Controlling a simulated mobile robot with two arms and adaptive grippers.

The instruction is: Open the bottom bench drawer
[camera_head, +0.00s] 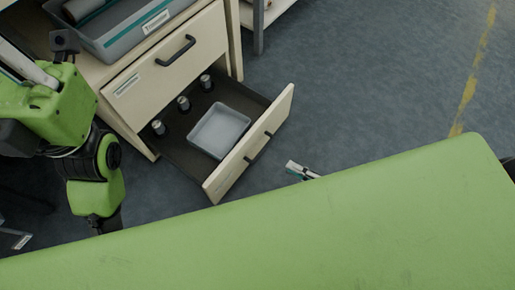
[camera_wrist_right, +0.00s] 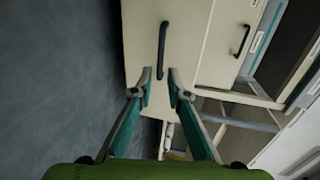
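The bottom bench drawer (camera_head: 250,145) is pulled out, its inside showing in the head view. Its front with a black handle (camera_head: 258,147) faces my right gripper (camera_head: 292,168). In the right wrist view this handle (camera_wrist_right: 163,48) stands upright just beyond my right gripper (camera_wrist_right: 160,78). The two fingers are apart with nothing between them, and in the head view a gap shows between gripper and handle. My left arm hangs at the left of the head view; its gripper cannot be made out.
The open drawer holds a grey tray (camera_head: 219,131) and several dark cylinders with light tops (camera_head: 183,104). The upper drawer (camera_head: 165,70) is shut. A grey bin (camera_head: 130,32) stands on the bench.

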